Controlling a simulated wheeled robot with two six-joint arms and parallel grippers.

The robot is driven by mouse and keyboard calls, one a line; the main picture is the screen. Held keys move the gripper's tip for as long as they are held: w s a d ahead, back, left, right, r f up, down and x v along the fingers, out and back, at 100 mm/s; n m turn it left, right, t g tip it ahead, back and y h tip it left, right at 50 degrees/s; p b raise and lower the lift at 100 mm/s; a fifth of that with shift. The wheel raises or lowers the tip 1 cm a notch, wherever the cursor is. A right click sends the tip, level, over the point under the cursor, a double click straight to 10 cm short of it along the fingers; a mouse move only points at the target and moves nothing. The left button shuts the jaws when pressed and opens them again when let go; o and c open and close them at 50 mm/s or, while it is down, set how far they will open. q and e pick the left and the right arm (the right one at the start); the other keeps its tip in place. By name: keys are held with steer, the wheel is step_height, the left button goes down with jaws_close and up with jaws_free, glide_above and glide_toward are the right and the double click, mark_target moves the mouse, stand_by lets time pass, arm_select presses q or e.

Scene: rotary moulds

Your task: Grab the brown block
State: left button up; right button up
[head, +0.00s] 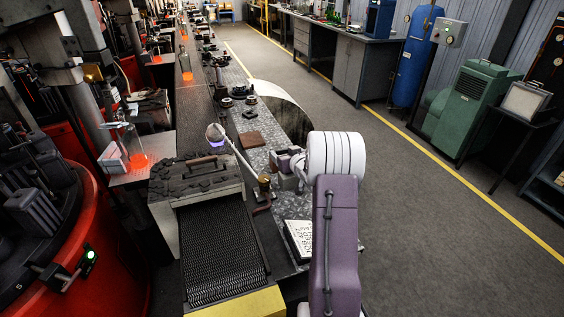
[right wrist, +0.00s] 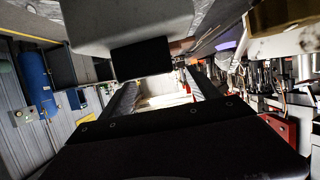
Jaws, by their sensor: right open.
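The brown block (head: 252,141) is a flat, dark reddish-brown piece. It lies on the speckled metal bench top (head: 262,118) in the middle of the head view. My right gripper (head: 274,163) is above the bench, nearer to me than the block and a little to its right. It is apart from the block. In the right wrist view my right gripper (right wrist: 160,92) is open, with a bright gap between its fingers. My left gripper is not in view.
A ladle-like tool with a round head (head: 216,133) and long handle lies left of my gripper. A white printed sheet (head: 298,240) is on the bench nearer me. A dark mesh conveyor (head: 222,250) runs at left. Small dark parts stand farther along the bench.

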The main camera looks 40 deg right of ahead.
mark_target(283, 150)
steer(key=shift+w+d+f, duration=0.1)
steer(key=shift+w+f, duration=0.1)
steer(key=shift+w, duration=0.2)
steer(key=x, duration=0.4)
steer(key=shift+d+f+p, duration=0.25)
steer(key=shift+d+p, duration=0.05)
steer(key=shift+s+a+r, duration=0.15)
steer(key=shift+c, duration=0.6)
steer(key=c, duration=0.5)
jaws_close()
step_height(283, 150, up, 10)
steer(key=shift+f+p, duration=0.1)
steer(key=shift+p, duration=1)
